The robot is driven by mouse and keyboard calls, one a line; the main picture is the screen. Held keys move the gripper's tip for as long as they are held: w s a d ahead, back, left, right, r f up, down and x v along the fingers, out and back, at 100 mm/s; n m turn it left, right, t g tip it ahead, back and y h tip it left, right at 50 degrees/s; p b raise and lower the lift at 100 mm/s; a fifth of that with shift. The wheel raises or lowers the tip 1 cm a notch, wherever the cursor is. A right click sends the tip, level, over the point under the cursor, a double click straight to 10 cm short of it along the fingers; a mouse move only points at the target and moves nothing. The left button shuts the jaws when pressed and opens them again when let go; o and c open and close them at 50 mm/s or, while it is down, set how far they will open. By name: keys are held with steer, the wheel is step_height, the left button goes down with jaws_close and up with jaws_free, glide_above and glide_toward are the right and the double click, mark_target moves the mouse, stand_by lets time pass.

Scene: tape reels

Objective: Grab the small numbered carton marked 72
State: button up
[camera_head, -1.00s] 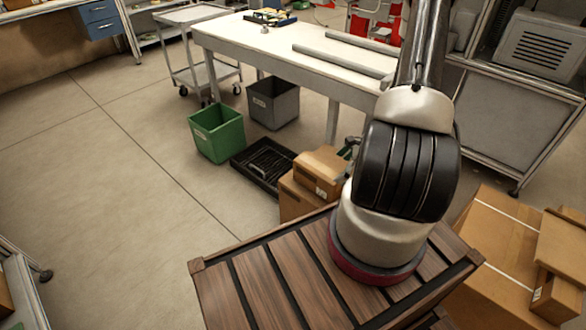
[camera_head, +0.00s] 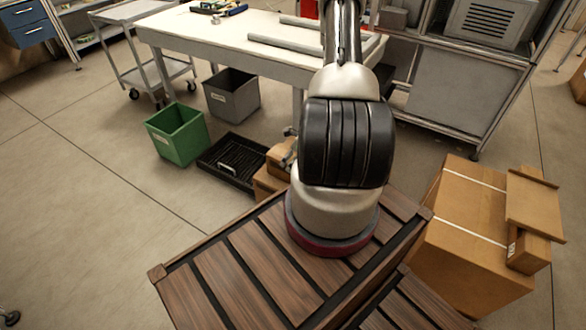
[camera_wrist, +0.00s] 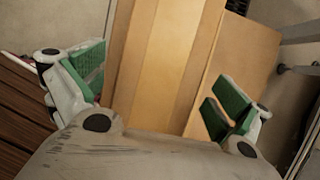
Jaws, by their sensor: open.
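No number 72 can be read in either view. A small cardboard carton (camera_head: 281,157) sits on a larger carton (camera_head: 268,183) beyond my wooden-slatted top, and my arm hides much of both. In the wrist view, cardboard (camera_wrist: 165,60) fills the space between and beyond my fingers; I cannot tell which carton each face belongs to. My gripper (camera_wrist: 157,92) is open, with green pads apart on either side of the cardboard. Whether the pads touch it is unclear. In the head view my arm hides most of the gripper.
A black crate (camera_head: 214,174), a green bin (camera_head: 155,143) and a grey bin (camera_head: 243,103) stand on the floor to the left. A white table (camera_head: 175,27) is behind. A large taped box (camera_head: 455,225) with smaller boxes (camera_head: 533,210) on it stands at right. The left floor is clear.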

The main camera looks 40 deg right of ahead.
steer(key=shift+w+a+f, duration=0.1)
steer(key=shift+w+f, duration=0.15)
steer(key=shift+f, duration=0.4)
steer(key=c, duration=1.9)
steer(key=shift+r, duration=0.15)
